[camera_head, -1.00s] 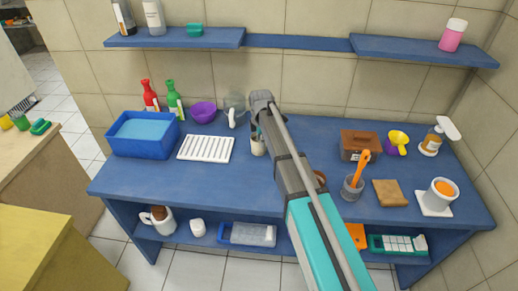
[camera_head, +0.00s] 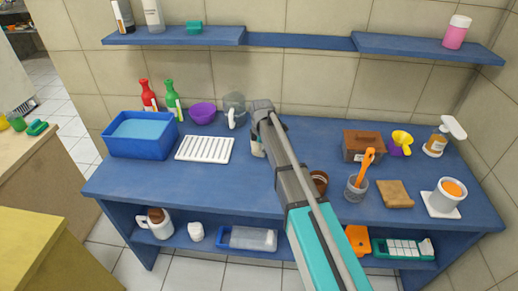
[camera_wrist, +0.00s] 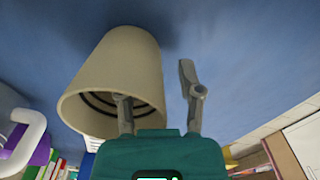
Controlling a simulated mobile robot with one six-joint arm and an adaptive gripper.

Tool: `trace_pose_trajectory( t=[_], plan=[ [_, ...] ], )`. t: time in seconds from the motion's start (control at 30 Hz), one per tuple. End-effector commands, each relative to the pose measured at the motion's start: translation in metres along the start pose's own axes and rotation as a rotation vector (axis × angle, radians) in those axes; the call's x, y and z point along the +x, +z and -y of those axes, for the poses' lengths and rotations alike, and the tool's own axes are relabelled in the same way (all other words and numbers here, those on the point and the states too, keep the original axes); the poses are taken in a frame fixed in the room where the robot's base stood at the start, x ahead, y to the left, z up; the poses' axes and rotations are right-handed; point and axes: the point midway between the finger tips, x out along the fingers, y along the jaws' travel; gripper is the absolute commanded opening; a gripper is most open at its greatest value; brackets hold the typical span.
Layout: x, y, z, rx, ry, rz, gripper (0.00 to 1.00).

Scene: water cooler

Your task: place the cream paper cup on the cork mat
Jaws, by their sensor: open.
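The cream paper cup (camera_head: 256,149) stands on the blue counter, partly hidden behind my arm in the head view. In the wrist view the cup (camera_wrist: 122,62) is large and close, with its open rim toward my gripper (camera_wrist: 154,82). My gripper is open. Its left finger reaches into the cup's mouth and its right finger is outside, so the cup wall lies between them; I cannot tell whether either touches it. A tan square that looks like the cork mat (camera_head: 395,194) lies bare at the counter's right, beside a cup with an orange tool.
A white slatted rack (camera_head: 205,149) and blue basin (camera_head: 142,136) are to the left. A clear pitcher (camera_head: 234,110) stands behind the cup. A brown round vessel (camera_head: 320,180), orange-handled tool cup (camera_head: 355,188), brown box (camera_head: 361,146) and white cup (camera_head: 447,194) are to the right.

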Motion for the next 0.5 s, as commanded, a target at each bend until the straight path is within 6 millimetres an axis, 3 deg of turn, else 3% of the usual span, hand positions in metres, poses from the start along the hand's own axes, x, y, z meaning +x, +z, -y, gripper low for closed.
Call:
trace_pose_trajectory(
  t=[0.27,0.5],
  plan=[
    [0.0000,0.0000,0.0000,0.000,0.000,0.000,0.48],
    [0.0000,0.0000,0.0000,0.000,0.000,0.000,0.07]
  ],
)
